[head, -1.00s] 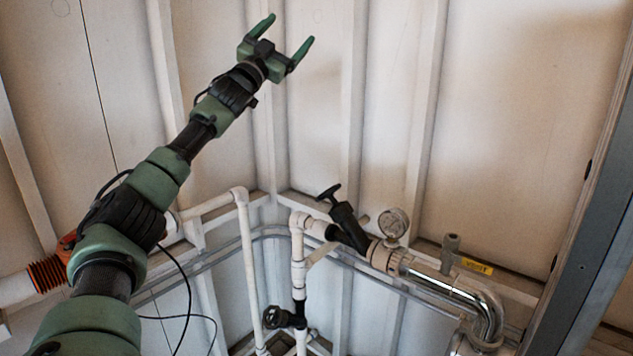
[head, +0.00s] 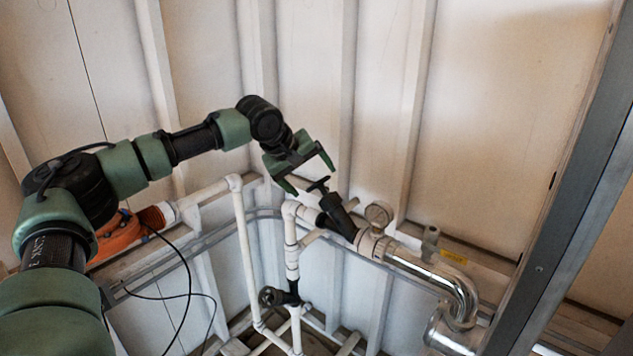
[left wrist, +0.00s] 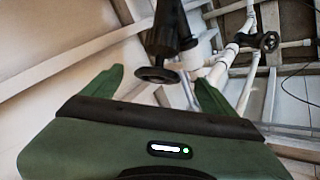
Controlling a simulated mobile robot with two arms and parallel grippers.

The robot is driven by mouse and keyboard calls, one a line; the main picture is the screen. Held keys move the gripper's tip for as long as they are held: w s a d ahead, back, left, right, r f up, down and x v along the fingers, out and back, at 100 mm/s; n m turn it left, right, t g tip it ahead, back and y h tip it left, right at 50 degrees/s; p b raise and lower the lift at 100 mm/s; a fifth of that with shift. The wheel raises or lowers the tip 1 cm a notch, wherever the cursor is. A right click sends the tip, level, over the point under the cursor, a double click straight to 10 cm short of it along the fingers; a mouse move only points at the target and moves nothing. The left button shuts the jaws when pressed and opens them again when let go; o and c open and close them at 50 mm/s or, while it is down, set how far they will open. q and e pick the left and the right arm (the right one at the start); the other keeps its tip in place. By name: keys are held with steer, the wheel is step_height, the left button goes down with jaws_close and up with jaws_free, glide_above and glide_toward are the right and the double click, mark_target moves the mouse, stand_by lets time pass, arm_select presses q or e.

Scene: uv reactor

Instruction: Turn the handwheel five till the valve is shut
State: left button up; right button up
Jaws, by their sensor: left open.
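A black handwheel (head: 318,184) tops a slanted black valve body (head: 338,215) on the white pipe, in the middle of the head view. In the left wrist view the same handwheel (left wrist: 157,75) shows edge-on between the two fingers. A second black handwheel (head: 268,297) sits lower on the vertical pipe; it also shows at the upper right of the left wrist view (left wrist: 269,41). I see no number on either wheel. My left gripper (head: 309,177) is open and empty, its fingertips close around the upper wheel; contact cannot be told. My right gripper is not in view.
A pressure gauge (head: 378,215) and a shiny metal pipe (head: 425,268) lie right of the slanted valve. A white vertical pipe (head: 246,250) stands left of it. A grey metal post (head: 560,215) crosses the right side. The wall above is clear.

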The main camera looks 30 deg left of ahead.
mark_target(313, 189)
arm_select(q)
steer(key=shift+p+x, duration=0.5)
steer(key=shift+x, duration=1.9)
steer(key=shift+r, duration=0.1)
steer(key=c, duration=1.3)
steer(key=shift+f+m+t+h, duration=0.2)
steer(key=shift+m+t+h, duration=0.1)
steer(key=m+t+h+b, duration=0.1)
steer(key=m+h+b, duration=0.2)
steer(key=b, duration=0.2)
steer(key=f+m+t+h+b, duration=0.1)
steer(key=m+h+b, duration=0.2)
steer(key=b, duration=0.3)
steer(key=a+m+t+h+b, duration=0.1)
steer(key=m+h+b, duration=0.2)
steer(key=b, duration=0.3)
steer(key=shift+f+t, duration=0.3)
steer(key=m+h, duration=0.1)
steer(key=m+h+b, duration=0.1)
steer(key=shift+a+r+m, duration=0.1)
steer(key=shift+r+m, duration=0.1)
steer(key=shift+m, duration=0.1)
steer(key=shift+m+g+h, duration=0.5)
steer(key=shift+m+h, duration=0.3)
steer(key=shift+m, duration=0.1)
